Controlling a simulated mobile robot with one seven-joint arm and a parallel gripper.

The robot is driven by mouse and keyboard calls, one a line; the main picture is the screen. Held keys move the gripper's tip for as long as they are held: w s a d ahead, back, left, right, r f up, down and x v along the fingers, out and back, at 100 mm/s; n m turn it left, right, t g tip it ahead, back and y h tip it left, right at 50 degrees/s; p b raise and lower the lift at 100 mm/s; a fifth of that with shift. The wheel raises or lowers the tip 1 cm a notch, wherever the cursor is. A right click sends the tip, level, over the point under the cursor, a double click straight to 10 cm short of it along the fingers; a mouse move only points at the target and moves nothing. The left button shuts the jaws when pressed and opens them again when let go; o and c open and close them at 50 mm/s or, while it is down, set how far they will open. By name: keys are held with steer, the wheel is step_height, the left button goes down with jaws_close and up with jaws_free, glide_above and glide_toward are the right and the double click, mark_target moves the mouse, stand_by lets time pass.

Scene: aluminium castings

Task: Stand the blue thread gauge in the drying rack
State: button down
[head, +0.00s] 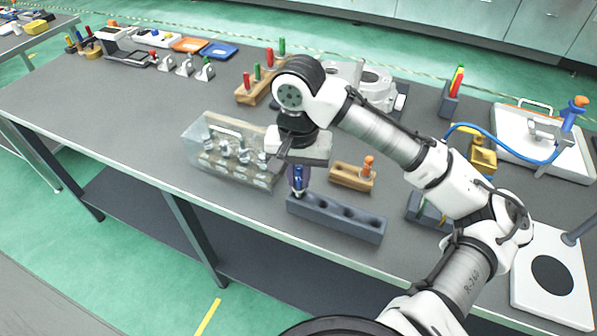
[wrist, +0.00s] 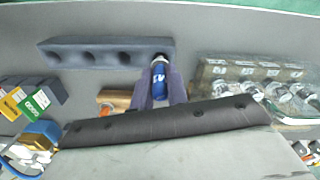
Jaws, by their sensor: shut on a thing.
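My gripper (head: 297,171) is shut on the blue thread gauge (head: 298,183) and holds it roughly upright, lower end down. The drying rack (head: 345,219) is a long dark grey-blue block with a row of round holes near the table's front edge. The gauge is at the rack's left end in the head view. In the wrist view the gauge (wrist: 159,83) is between the fingers (wrist: 160,92), and its end meets the hole at the right end of the rack (wrist: 75,51). I cannot tell how far it is inside. The other visible holes look empty.
A clear bin of metal castings (head: 212,160) stands close left of my gripper. A wooden block (head: 346,180) with an orange-handled gauge (head: 368,164) is just behind the rack. A dark holder (head: 422,211) stands right of the rack.

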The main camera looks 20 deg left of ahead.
steer(key=shift+f+b, duration=0.5)
steer(key=shift+f, duration=0.6)
steer(key=c, duration=1.3)
jaws_free()
steer(key=shift+r, duration=0.1)
step_height(320, 180, up, 14)
steer(key=shift+f, duration=0.15)
